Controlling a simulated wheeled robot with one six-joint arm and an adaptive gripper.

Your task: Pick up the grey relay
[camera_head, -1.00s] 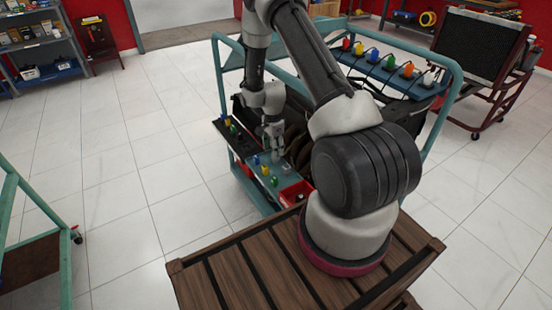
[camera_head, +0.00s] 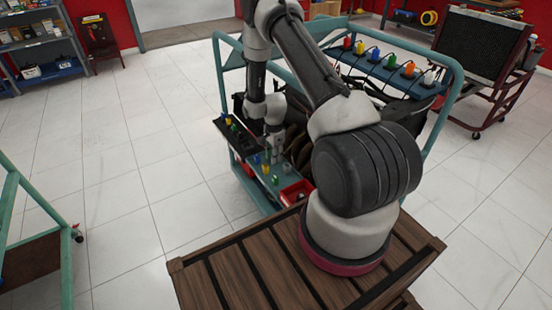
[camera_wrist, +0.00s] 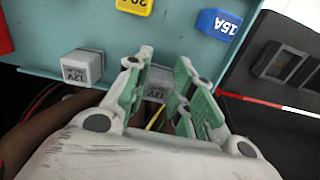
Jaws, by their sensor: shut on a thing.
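In the wrist view, my gripper (camera_wrist: 164,72) has its green-padded fingers closed on a grey relay (camera_wrist: 157,92). The fingers and palm hide much of that relay. A second grey relay (camera_wrist: 82,68), marked 12V, stands apart to the left on the teal shelf (camera_wrist: 185,52). In the head view, my gripper (camera_head: 271,154) is low over the teal shelf of the engine trainer. The held relay cannot be made out there.
A yellow 20A fuse (camera_wrist: 134,5) and a blue 15A fuse (camera_wrist: 218,24) stand on the shelf close to the fingers. A red bin (camera_head: 297,191) sits at the shelf's near end. A dark tray (camera_head: 234,137) lies to the left. Teal frame rails surround the trainer.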

